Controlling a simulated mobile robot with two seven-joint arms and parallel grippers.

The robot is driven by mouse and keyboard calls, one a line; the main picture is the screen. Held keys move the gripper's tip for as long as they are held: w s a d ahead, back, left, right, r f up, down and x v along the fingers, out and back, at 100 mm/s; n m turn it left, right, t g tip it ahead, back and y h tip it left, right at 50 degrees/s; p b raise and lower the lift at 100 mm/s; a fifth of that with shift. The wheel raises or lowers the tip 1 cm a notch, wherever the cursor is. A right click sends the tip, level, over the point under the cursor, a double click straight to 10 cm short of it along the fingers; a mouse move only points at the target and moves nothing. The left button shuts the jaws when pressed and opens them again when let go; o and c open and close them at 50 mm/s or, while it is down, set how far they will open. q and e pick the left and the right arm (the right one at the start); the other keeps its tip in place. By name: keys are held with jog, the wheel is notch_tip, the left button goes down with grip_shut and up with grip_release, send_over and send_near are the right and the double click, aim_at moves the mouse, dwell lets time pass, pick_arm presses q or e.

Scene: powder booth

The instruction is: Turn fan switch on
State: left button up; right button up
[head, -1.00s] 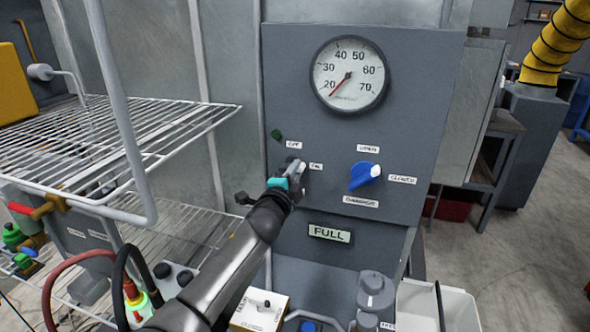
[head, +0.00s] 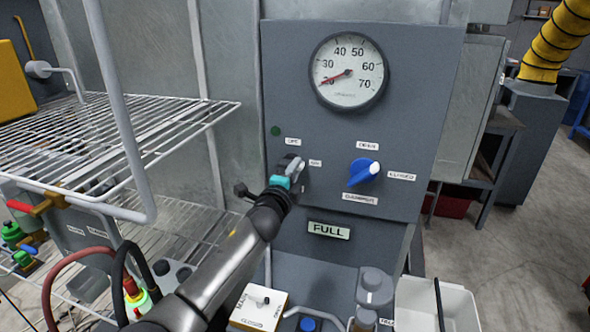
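The fan switch is on the grey control panel (head: 410,120), between a small label reading "OFF" (head: 292,142) and one that looks like "ON" (head: 315,163). My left gripper (head: 292,166) is right at the switch and covers most of it, so the knob's angle is hard to read. The fingertips are small and dark here, and I cannot tell whether they are shut on the knob. A small round green lamp (head: 276,131) sits left of the "OFF" label. My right gripper is not in view.
A blue knob (head: 364,170) sits to the right, with a "FULL" sign (head: 329,230) below. A wire shelf (head: 200,115) stands left, close to my arm. A white bin (head: 470,305) is lower right.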

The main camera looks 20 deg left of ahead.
pick_arm(q)
jog(key=o, duration=0.4)
jog(key=shift+s+a+p, duration=0.15)
jog(key=shift+s+p, duration=0.1)
jog(key=shift+s, duration=3.6)
jog(key=shift+s+a+p, duration=0.1)
jog(key=shift+s+p, duration=0.1)
jog(key=shift+s, duration=3.6)
